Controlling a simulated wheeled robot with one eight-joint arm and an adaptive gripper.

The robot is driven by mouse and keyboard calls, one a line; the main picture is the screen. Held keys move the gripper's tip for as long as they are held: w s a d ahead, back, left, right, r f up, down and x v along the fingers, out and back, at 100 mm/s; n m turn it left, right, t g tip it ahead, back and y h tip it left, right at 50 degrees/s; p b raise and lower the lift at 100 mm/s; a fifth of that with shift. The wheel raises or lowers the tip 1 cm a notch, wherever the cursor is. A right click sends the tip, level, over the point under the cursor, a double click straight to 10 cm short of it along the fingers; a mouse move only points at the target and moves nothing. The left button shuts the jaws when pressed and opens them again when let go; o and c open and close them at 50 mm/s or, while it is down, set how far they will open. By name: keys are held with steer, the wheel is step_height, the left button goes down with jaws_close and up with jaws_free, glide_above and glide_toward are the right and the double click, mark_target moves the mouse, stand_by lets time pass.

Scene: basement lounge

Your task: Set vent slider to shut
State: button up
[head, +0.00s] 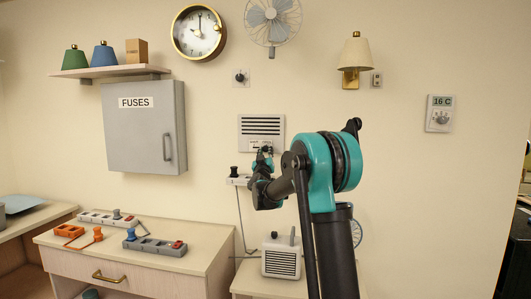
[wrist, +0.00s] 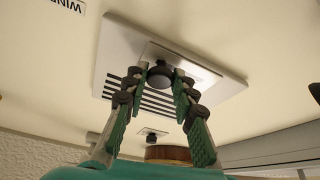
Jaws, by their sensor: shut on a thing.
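The vent (head: 260,124) is a pale wall panel with dark slats, in the middle of the head view. It also shows in the wrist view (wrist: 118,55), seen at a tilt. Its slider knob (wrist: 160,76) is a dark round knob on a light plate. My gripper (head: 264,155) is at the vent's lower part. In the wrist view, my gripper's fingertips (wrist: 159,79) are shut on the knob from both sides. The knob's slot is partly hidden by the fingers, and I cannot read any marks beside it.
A grey fuse box (head: 145,128) hangs left of the vent. A small heater (head: 281,258) stands below on a low table. A power strip (head: 155,245) lies on the drawer cabinet (head: 150,276) at left. The wall right of my arm is mostly clear.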

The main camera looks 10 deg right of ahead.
mark_target(252, 145)
jaws_close()
steer(key=a, duration=0.2)
steer(key=w+a, duration=0.1)
steer(key=a, duration=0.1)
steer(key=w+a, duration=0.1)
steer(key=a, duration=0.1)
steer(key=o, duration=1)
jaws_free()
steer(key=shift+a, duration=0.15)
steer(key=shift+c, duration=0.2)
steer(key=v, duration=1.2)
